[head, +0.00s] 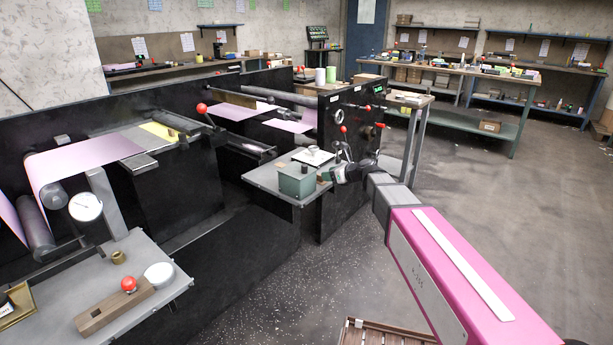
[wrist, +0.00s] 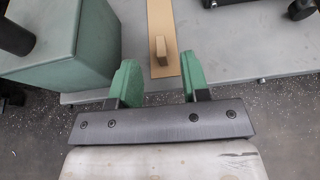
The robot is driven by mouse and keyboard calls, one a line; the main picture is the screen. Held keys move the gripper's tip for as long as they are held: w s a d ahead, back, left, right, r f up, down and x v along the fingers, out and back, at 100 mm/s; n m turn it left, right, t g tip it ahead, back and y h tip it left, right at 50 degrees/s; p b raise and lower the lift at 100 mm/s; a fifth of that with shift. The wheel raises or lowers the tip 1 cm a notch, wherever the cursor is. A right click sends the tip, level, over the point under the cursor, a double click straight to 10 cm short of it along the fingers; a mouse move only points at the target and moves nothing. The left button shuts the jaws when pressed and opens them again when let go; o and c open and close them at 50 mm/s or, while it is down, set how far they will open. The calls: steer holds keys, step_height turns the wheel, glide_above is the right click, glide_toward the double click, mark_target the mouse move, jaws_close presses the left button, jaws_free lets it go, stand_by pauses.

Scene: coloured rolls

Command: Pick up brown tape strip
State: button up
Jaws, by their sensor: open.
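In the wrist view, a flat light-brown strip (wrist: 163,22) lies on the grey shelf, running from the top edge to the shelf's near edge. A small tan block-like piece (wrist: 160,50) stands out from the strip's near part; I cannot tell whether they are joined. My gripper (wrist: 158,73) is open, its two green fingers apart, with nothing between them. The tan piece is just ahead, roughly centred on the gap. In the head view, my gripper (head: 340,173) is at the right side of the grey shelf, beside a brown bit (head: 325,173) largely hidden by it.
A green box (wrist: 62,45) stands close left of my gripper; it also shows in the head view (head: 296,184). The grey shelf (head: 262,178) adjoins a black machine panel (head: 345,215) with red-knobbed levers. Open floor (head: 480,200) lies to the right.

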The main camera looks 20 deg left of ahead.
steer(key=x, duration=0.5)
steer(key=shift+a, duration=0.1)
jaws_close()
